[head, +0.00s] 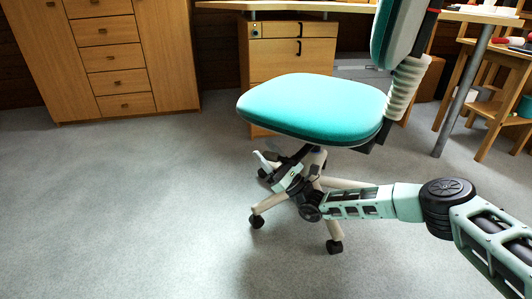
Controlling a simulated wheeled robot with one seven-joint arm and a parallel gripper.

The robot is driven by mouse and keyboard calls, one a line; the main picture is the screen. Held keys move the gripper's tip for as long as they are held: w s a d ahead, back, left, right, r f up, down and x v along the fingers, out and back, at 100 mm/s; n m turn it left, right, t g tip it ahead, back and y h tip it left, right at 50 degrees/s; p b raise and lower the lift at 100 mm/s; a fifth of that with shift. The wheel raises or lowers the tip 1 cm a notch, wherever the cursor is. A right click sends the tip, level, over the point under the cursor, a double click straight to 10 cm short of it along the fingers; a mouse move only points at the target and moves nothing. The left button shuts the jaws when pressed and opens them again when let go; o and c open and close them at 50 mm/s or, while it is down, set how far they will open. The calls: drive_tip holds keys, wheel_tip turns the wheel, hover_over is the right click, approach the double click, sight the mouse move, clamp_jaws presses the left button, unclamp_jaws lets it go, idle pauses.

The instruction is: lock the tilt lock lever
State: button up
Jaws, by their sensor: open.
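An office chair with a teal seat (315,105) stands in the middle of the head view. Its ribbed backrest post (407,85) rises at the seat's right rear. My gripper (280,160) is under the near side of the seat, in front of the chair's column, with its fingers pointing up and to the left. It is open, and I see nothing held between the fingers. The tilt lock lever cannot be made out; the underside of the seat is in shadow and partly hidden by the seat edge and my gripper. I cannot tell whether the gripper touches anything there.
The chair's wheeled base (265,204) spreads below my gripper, with casters on the floor. A wooden cabinet (110,55) stands at the back left, and a desk with drawers (290,55) behind the chair. A wooden stand (490,100) is at the right. The left floor is clear.

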drive_tip(key=b+v, duration=0.1)
drive_tip(key=v, duration=1.6)
drive_tip(key=s+a+r+n+g+h+p, duration=0.5)
drive_tip(key=s+a+r+n+g, duration=0.5)
drive_tip(key=s+r+n+g, duration=0.8)
drive_tip(key=s+d+r+n+g+h+p, duration=0.1)
drive_tip(key=s+d+r+n+h+p, duration=0.15)
drive_tip(key=s+h, duration=0.4)
drive_tip(key=s+d+r+n+h+p, duration=0.2)
drive_tip(key=s+r+n+h+p, duration=0.2)
drive_tip(key=s+h, duration=0.25)
drive_tip(key=s+d+r+n+t+h+p, duration=0.2)
drive_tip(key=s+d+r+t+h+p, duration=0.15)
drive_tip(key=d+r, duration=0.35)
drive_tip(key=s+d+r+n+t+h+p, duration=0.25)
drive_tip(key=d+r+t+p, duration=0.2)
drive_tip(key=d+r, duration=0.25)
wheel_tip(320, 180, up, 37)
drive_tip(key=p, duration=3.6)
drive_tip(key=shift+w+a+y, duration=0.15)
drive_tip(key=shift+w+y, duration=0.15)
drive_tip(key=shift+w, duration=0.15)
